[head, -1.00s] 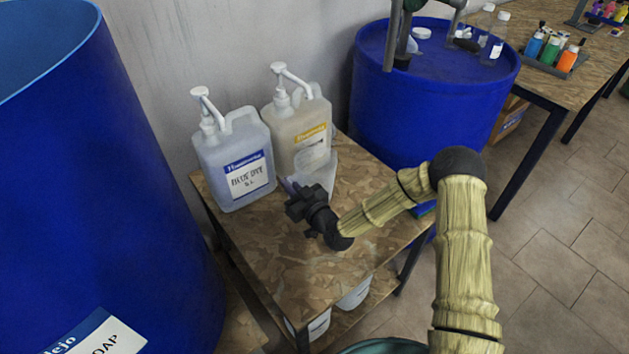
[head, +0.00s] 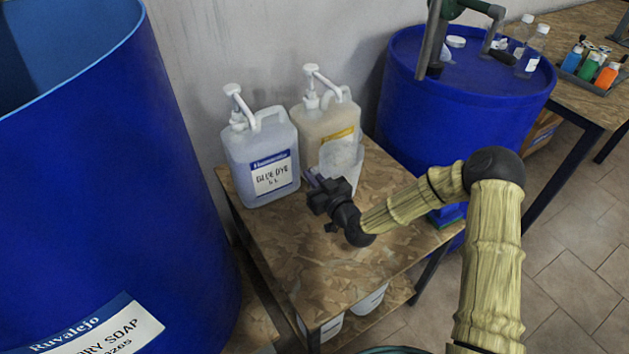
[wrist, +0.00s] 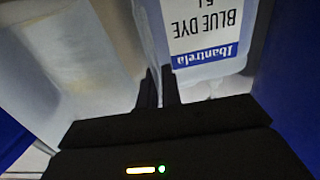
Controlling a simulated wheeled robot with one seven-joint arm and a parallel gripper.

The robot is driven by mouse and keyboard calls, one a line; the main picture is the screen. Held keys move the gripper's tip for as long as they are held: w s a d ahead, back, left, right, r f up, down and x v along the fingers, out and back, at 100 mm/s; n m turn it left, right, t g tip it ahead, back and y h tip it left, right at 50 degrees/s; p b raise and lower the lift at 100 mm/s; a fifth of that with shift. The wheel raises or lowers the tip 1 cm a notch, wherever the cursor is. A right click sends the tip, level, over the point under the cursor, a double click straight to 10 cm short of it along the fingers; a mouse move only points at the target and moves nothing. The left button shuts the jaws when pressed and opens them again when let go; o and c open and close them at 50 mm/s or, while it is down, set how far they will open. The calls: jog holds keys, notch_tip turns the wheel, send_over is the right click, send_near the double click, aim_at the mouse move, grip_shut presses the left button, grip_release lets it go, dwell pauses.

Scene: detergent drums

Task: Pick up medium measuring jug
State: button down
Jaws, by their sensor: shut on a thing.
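The measuring jug (head: 345,158) is a translucent whitish vessel at the wooden table's right rear, in front of the yellow-labelled bottle. It looks roughly upright. It also shows large at the left of the wrist view (wrist: 75,65). My gripper (head: 316,181) is on the jug's left near side, its fingers (wrist: 160,85) shut close together on the jug. The gripped part is mostly hidden. The jug's base is partly hidden by my arm, and I cannot tell whether it is clear of the table.
A blue dye bottle (head: 262,160) with a pump stands close left of my gripper. The yellow-labelled pump bottle (head: 322,122) is behind the jug. Blue drums stand at left (head: 90,190) and back right (head: 455,110). The table's front (head: 330,280) is clear.

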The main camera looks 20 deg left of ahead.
jog(key=shift+r+p, duration=0.35)
jog(key=shift+r, duration=2.75)
jog(key=shift+d, duration=0.1)
